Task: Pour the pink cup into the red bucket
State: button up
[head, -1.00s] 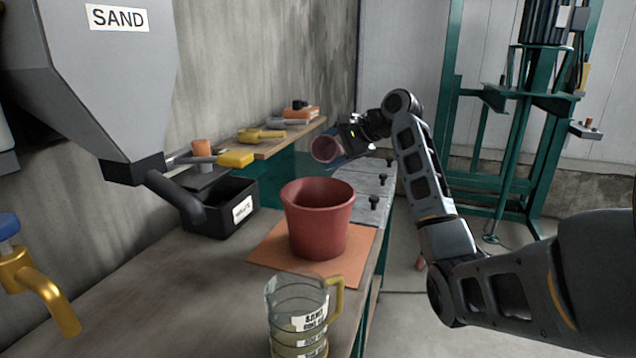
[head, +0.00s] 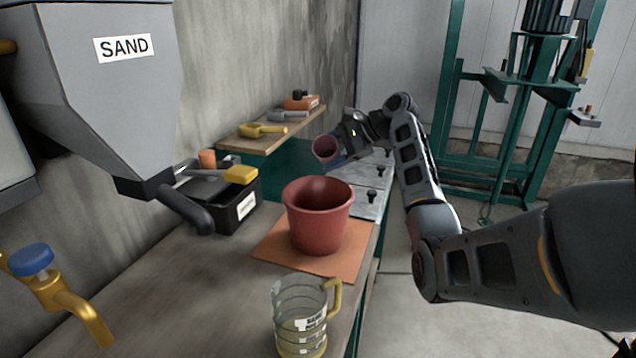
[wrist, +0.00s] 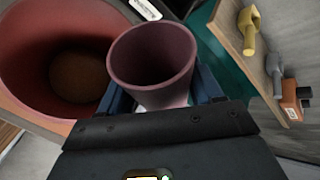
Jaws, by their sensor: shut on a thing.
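The pink cup (head: 326,149) is held tilted, its mouth facing the camera, above and behind the red bucket in the head view. My gripper (head: 340,158) is shut on it; in the wrist view the blue fingers (wrist: 162,103) sit on either side of the cup (wrist: 152,62). The red bucket (head: 318,222) stands upright on an orange mat (head: 275,245). In the wrist view the bucket (wrist: 30,85) lies left of the cup, with brownish material at its bottom. No contents can be made out in the cup.
A clear measuring jug (head: 303,318) stands at the bench's front. A brass tap (head: 70,300) is at lower left. A wooden shelf (head: 268,142) holds scoops.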

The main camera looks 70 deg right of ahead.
aim_at(333, 150)
jog(key=shift+w+d+f+m+y, duration=0.15)
jog(key=shift+d+f+m+y, duration=0.15)
jog(key=shift+f+m+y, duration=0.25)
jog(key=shift+d+r+m+y, duration=0.25)
jog(key=shift+d+r+y, duration=0.2)
jog(key=shift+d+y, duration=0.1)
jog(key=shift+w+d+f+m+y, duration=0.1)
jog(key=shift+d+f+m+y, duration=0.7)
jog(key=shift+d+m+y, duration=0.35)
jog(key=shift+d+f+m+t+y+b, duration=0.3)
jog(key=shift+d+f+m+y+b, duration=0.1)
jog(key=shift+y+b, duration=0.3)
